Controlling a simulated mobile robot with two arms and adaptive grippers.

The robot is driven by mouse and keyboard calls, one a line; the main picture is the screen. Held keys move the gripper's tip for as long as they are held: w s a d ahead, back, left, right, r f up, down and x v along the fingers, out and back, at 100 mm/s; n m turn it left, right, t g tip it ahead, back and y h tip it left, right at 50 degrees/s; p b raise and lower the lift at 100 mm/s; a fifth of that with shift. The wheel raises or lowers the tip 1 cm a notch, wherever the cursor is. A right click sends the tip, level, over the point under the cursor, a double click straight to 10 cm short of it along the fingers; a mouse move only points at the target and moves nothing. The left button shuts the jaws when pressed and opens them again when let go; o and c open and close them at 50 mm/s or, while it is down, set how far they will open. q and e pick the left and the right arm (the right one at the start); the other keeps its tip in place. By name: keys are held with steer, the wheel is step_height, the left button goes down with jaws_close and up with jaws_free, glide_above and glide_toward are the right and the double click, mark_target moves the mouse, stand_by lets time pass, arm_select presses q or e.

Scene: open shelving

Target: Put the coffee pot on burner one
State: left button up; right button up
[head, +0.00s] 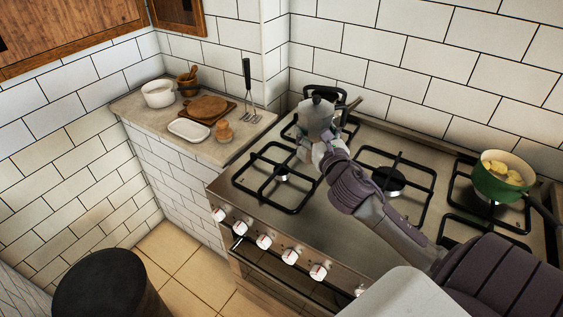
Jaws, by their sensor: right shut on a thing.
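A silver faceted coffee pot (315,116) with a black knob on its lid is upright at the back left of the hob. My right gripper (318,149) is shut on the coffee pot from the near side; the fingers hide its lower part. The pot overlaps the back-left burner (349,130) in the picture, and I cannot tell whether its base touches the grate. The front-left burner (281,177) and the middle burner (388,180) are bare. No burner number is readable. My left gripper is not in view.
A green pot (503,176) with yellow pieces sits on the right burner, its handle pointing to the front right. The left counter holds a white pot (158,93), a wooden board (207,107), a white dish (188,129) and utensils. Tiled walls close off the back.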

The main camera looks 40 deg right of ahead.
mark_target(320, 117)
steer(key=shift+w+d+r+m+h, duration=0.15)
steer(key=shift+w+d+r, duration=0.1)
steer(key=shift+d+r, duration=0.35)
steer(key=shift+w+d+r+m+h, duration=0.15)
steer(key=shift+w+d+r, duration=0.1)
steer(key=shift+d+r, duration=0.3)
arm_select(q)
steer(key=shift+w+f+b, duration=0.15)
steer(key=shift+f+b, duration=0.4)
steer(key=shift+b, duration=0.1)
arm_select(e)
steer(key=shift+w+a+f, duration=1.35)
steer(key=shift+w+f, duration=0.05)
steer(key=shift+f, duration=0.4)
steer(key=shift+w+a+f, duration=1.35)
steer(key=shift+a+f, duration=0.05)
steer(key=shift+f, duration=0.4)
steer(key=shift+w+a+f, duration=1.35)
steer(key=shift+w+f, duration=0.05)
steer(key=shift+f, duration=0.4)
steer(key=o, duration=1.7)
steer(key=shift+f, duration=0.2)
